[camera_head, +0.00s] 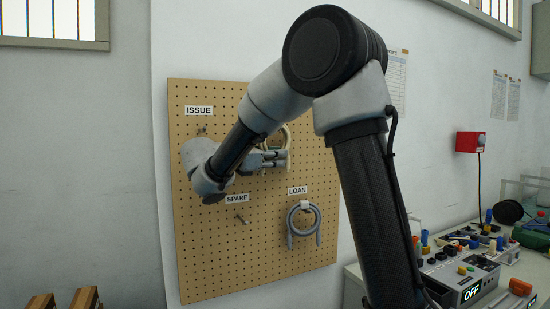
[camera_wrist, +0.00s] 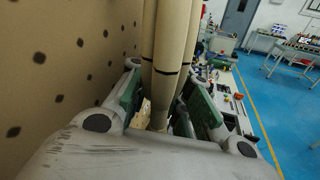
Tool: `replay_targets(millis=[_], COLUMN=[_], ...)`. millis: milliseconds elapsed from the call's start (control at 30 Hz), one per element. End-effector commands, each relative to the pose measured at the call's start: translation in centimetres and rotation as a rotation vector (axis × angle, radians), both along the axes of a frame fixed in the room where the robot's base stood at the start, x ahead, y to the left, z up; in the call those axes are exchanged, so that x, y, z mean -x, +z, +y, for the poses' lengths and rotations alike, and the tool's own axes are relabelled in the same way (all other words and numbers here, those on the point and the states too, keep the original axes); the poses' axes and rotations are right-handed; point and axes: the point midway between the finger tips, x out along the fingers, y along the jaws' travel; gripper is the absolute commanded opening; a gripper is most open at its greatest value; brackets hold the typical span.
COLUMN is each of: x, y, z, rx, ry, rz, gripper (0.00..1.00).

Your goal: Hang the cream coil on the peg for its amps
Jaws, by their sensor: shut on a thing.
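The cream coil (camera_head: 289,147) is at the upper right of the pegboard, partly hidden by my arm. My gripper (camera_head: 272,159) is shut on it, in front of the board. In the wrist view the cream coil (camera_wrist: 172,35) stands up between the finger pads of my gripper (camera_wrist: 162,105), with dark bands around its strands. The pegboard (camera_head: 210,275) carries the labels ISSUE (camera_head: 199,110), SPARE (camera_head: 237,198) and LOAN (camera_head: 298,190). A bare peg (camera_head: 240,219) is below SPARE. A peg (camera_head: 203,130) shows below ISSUE. I cannot tell whether the coil touches a peg. No amp values are readable.
A grey coil (camera_head: 304,222) hangs below LOAN. The pegboard (camera_wrist: 75,55) is close on the left in the wrist view. A bench with a test unit reading OFF (camera_head: 470,293) stands at the right. A red box (camera_head: 469,142) and paper sheets (camera_head: 498,95) are on the wall.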

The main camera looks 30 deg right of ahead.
Motion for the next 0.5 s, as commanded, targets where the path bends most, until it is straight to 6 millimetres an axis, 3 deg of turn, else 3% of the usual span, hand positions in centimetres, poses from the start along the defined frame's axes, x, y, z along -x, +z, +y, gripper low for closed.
replay_targets(millis=[100,133,267,500], x=[0.01,0.01,0.01,0.0], y=[0.03,0.03,0.03,-0.01], z=[0.0,0.0,0.0,0.01], rx=[0.0,0.0,0.0,0.0], ry=[0.0,0.0,0.0,0.0], rz=[0.0,0.0,0.0,0.0], gripper=[0.0,0.24,0.45,0.45])
